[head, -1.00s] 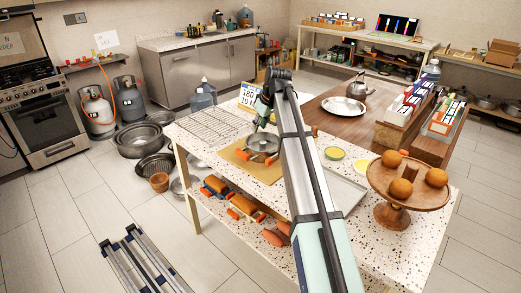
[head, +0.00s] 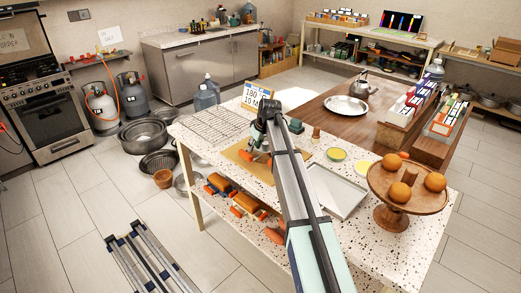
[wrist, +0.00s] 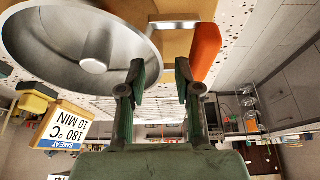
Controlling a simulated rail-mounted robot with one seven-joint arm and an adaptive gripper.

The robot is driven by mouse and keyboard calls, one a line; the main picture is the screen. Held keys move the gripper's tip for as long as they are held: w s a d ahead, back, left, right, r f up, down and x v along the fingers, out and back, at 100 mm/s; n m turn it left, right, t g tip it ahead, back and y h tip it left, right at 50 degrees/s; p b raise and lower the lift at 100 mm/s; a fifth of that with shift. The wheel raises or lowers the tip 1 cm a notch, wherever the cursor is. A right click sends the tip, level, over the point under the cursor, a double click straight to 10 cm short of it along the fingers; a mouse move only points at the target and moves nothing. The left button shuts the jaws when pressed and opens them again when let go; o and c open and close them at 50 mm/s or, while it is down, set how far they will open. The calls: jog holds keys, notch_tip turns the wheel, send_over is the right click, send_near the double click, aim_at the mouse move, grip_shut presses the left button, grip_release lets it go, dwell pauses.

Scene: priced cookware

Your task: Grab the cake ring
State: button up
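The cake ring (wrist: 85,45) is a round silver pan with a raised centre tube, at the upper left of the wrist view. In the head view it is mostly hidden behind my arm. My gripper (wrist: 160,70) is open at its right-hand edge. The left finger overlaps the ring's rim in the picture and the right finger is outside it. I cannot tell whether either touches. In the head view my gripper (head: 257,146) is low over the brown board (head: 237,154).
An orange-handled tool (wrist: 206,50) lies on the board close to the right finger. A sign (head: 257,97) and wire rack (head: 214,124) stand nearby. A tray (head: 335,189), small bowls and a cake stand (head: 408,201) occupy the table's right side.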

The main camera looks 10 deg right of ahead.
jog(key=shift+p+x, duration=0.3)
jog(key=shift+x, duration=1.2)
jog(key=shift+r, duration=0.1)
grip_shut()
jog(key=shift+r, duration=0.15)
